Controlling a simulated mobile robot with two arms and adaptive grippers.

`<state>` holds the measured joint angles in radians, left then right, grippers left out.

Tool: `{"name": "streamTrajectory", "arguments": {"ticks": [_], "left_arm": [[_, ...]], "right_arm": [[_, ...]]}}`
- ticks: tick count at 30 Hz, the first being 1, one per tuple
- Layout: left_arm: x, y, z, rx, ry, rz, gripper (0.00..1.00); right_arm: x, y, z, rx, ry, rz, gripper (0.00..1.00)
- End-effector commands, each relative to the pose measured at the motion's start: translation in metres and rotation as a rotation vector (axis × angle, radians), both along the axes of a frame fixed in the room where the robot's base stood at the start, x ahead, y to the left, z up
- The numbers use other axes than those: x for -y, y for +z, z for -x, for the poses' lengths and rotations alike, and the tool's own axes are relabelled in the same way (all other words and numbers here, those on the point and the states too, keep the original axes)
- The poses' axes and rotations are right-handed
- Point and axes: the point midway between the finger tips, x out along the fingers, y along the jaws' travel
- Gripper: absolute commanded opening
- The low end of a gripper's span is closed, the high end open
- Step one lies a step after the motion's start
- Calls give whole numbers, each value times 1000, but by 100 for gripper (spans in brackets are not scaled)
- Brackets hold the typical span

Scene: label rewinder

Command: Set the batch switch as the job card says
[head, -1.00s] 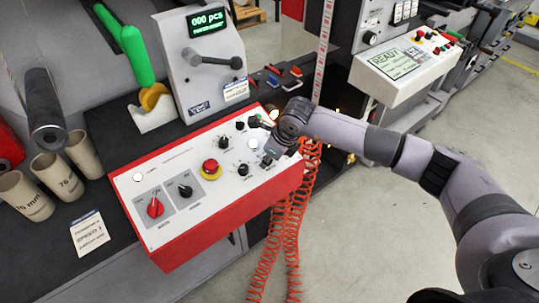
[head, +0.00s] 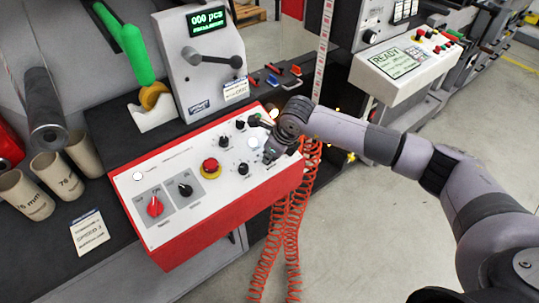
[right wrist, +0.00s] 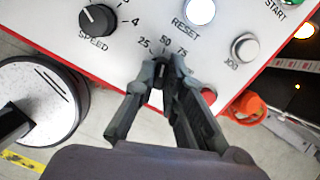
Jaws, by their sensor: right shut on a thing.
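The batch switch (right wrist: 157,96) is a small dark knob at the front edge of the white panel, with 25, 50 and 75 printed around it in the right wrist view. My right gripper (right wrist: 160,78) is shut on it, and the fingers hide most of the knob, so I cannot tell its pointer's setting. In the head view my right gripper (head: 270,152) reaches down onto the right end of the red-edged control panel (head: 222,190). A printed card (head: 90,232) lies on the dark bench at left; its text is too small to read. My left gripper is out of view.
Close to the gripper are the SPEED knob (right wrist: 98,18), the lit RESET button (right wrist: 200,10) and the JOG button (right wrist: 244,47). Orange coiled hoses (head: 283,225) hang at the panel's right end.

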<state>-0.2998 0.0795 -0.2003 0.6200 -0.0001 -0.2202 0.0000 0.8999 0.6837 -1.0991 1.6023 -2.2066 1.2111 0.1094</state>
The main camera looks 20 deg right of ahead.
Motion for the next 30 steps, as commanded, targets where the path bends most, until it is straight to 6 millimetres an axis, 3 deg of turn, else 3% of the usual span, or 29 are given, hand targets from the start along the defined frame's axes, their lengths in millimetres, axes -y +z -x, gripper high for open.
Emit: {"name": "streamTrajectory", "arguments": {"ticks": [11, 30], "left_arm": [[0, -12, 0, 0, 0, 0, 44], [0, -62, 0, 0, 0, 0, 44]], "right_arm": [[-1, -2, 0, -7, -100, -27, 0], [-2, -3, 0, -60, -652, -173, 0]]}}
